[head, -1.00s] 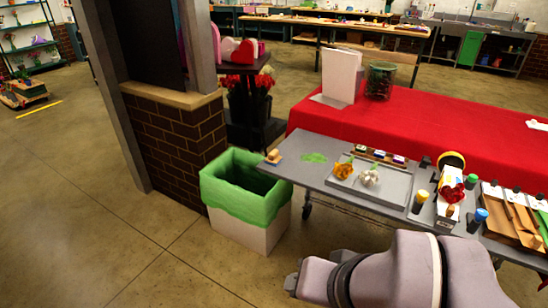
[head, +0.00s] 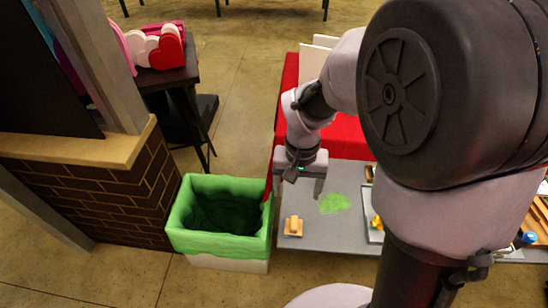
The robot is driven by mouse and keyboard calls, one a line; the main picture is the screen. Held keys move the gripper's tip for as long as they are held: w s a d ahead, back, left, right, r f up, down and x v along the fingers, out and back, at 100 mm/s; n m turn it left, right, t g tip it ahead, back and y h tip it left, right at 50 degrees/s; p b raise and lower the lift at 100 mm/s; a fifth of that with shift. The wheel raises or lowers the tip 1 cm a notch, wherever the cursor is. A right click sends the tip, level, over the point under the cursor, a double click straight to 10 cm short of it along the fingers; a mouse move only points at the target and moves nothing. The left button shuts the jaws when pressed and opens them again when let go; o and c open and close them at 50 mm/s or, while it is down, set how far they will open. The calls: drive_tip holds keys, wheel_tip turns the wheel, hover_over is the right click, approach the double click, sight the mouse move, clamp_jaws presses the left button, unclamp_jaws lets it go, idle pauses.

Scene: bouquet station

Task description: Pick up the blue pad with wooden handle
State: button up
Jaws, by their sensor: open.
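A small wooden block with a raised wooden handle (head: 293,226) sits on the grey table (head: 310,240) near its left edge. I see no blue on it from this angle, and its underside is hidden. My gripper (head: 297,190) points down above the table's left end, a little behind the block in the picture. Its jaws are apart and nothing shows between them. It does not appear to touch the block.
A bin with a green liner (head: 218,217) stands on the floor left of the table. A green patch (head: 334,203) lies right of the block. My arm hides much of the table's right side. A brick pillar (head: 95,200) stands at left.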

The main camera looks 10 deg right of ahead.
sight(294, 222)
drive_tip(key=f+b, duration=0.1)
drive_tip(key=f, duration=0.3)
drive_tip(key=f+b, duration=0.2)
drive_tip(key=f, duration=0.2)
drive_tip(key=s+f+b, duration=0.1)
drive_tip(key=f+b, duration=0.1)
drive_tip(key=f, duration=0.2)
drive_tip(key=shift+d, duration=0.25)
wheel_tip(294, 222, down, 6)
drive_tip(key=b, duration=0.3)
drive_tip(key=shift+w+a+r, duration=0.1)
drive_tip(key=shift+a+r, duration=0.05)
drive_tip(key=shift+r, duration=0.15)
drive_tip(key=c, duration=1.4)
drive_tip(key=shift+r, duration=0.15)
drive_tip(key=shift+c, duration=0.2)
